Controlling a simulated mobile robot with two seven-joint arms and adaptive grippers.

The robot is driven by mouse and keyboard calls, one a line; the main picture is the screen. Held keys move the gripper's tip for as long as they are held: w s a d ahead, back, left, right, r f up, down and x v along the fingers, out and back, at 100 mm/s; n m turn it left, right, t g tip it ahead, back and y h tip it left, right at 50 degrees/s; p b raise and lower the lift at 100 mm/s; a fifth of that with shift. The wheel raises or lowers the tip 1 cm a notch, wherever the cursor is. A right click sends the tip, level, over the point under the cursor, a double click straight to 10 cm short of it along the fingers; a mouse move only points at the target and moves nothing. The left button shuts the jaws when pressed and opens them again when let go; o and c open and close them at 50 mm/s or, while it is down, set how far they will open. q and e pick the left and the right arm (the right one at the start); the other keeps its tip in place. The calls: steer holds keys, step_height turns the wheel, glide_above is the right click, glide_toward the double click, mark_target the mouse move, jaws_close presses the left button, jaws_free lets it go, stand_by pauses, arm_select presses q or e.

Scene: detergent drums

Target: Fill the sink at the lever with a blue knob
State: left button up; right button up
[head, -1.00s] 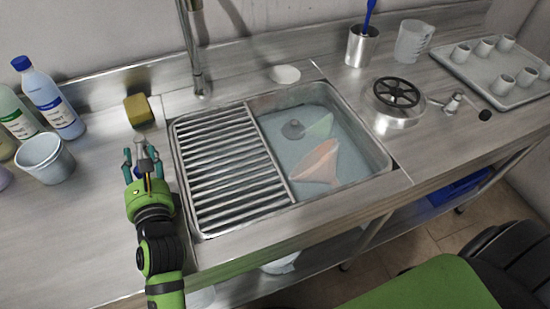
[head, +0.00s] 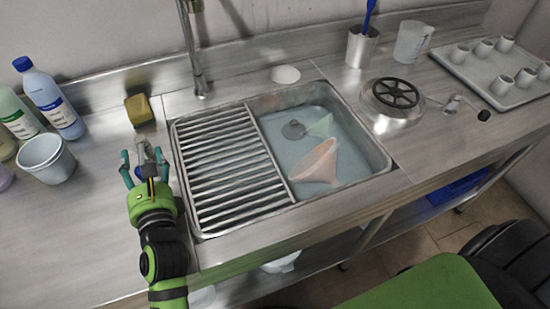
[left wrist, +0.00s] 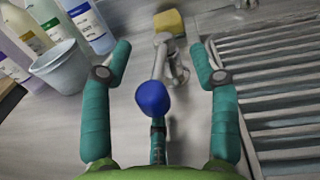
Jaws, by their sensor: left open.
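The lever with a blue knob stands on the counter left of the sink. Its metal arm (left wrist: 161,58) and blue knob (left wrist: 152,98) show in the left wrist view; in the head view the lever (head: 142,150) is partly covered by my gripper. My left gripper (head: 143,155) is open, its fingers on either side of the lever; the knob lies between them and looks untouched. The sink (head: 382,150) has a slatted rack (head: 225,165) over its left half and bluish liquid in its right half. The faucet (head: 194,60) stands behind. My right gripper is out of view.
An orange funnel (head: 318,163) lies in the basin. A yellow sponge (head: 139,110), a cup (head: 47,158) and bottles (head: 52,97) stand at the left. At the right are a black handwheel (head: 396,93), a black-knobbed lever (head: 483,115) and a cup tray (head: 505,98).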

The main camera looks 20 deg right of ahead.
arm_select(q)
steer(key=shift+s+d+f, duration=0.1)
steer(key=shift+s+d, duration=0.2)
steer(key=shift+s, duration=0.6)
steer(key=shift+s+d+f, duration=0.1)
steer(key=shift+s+d, duration=0.2)
steer(key=shift+s, duration=0.6)
steer(key=shift+s+r, duration=0.2)
steer(key=shift+s, duration=3.6)
steer(key=shift+w+f, duration=0.15)
